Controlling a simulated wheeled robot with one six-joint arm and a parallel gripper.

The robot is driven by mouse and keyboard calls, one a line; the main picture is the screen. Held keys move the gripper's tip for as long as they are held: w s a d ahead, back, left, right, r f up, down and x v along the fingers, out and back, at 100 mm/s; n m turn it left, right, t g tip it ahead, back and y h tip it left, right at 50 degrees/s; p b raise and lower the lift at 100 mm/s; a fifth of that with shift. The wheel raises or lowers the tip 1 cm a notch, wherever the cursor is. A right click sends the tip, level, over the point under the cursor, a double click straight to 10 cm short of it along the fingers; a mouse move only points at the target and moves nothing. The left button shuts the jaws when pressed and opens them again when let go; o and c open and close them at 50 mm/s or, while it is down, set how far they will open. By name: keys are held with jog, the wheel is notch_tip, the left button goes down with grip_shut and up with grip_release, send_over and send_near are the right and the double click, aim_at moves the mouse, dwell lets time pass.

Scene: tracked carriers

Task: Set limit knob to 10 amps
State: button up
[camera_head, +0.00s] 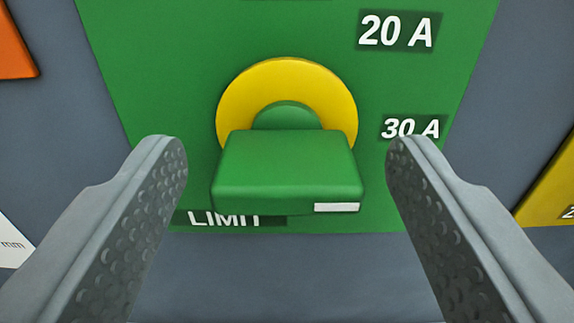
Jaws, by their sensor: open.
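The limit knob is a green bar handle (287,168) in front of a yellow disc (240,105) on a green panel (165,60). The bar lies roughly level, with a white mark (336,208) at its lower right end. The labels "20 A" (396,31) and "30 A" (411,128) are at the right; the white mark is on the side of "30 A", below it. No 10 A label is in view. My gripper (288,150) is open, with one finger on each side of the bar and a visible gap to both ends.
The "LIMIT" label (222,219) is partly hidden below the bar. Grey surface (280,280) shows around the green panel. An orange piece (12,50) is at the upper left edge, a white "mm" label (12,244) at the lower left, and a yellow panel (552,195) at the right edge.

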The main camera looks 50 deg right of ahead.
jog(key=shift+c, duration=0.4)
jog(key=c, duration=0.9)
jog(key=shift+n, duration=0.3)
jog(key=n, duration=0.3)
jog(key=shift+w+n, duration=0.1)
jog(key=shift+n, duration=0.2)
jog(key=n, duration=0.4)
jog(key=shift+a+n, duration=0.1)
jog(key=shift+n, duration=0.2)
jog(key=n, duration=0.4)
jog(key=shift+w+f+n, duration=0.1)
jog(key=shift+n, duration=0.2)
jog(key=n, duration=0.4)
jog(key=shift+f, duration=0.1)
jog(key=shift+n, duration=0.3)
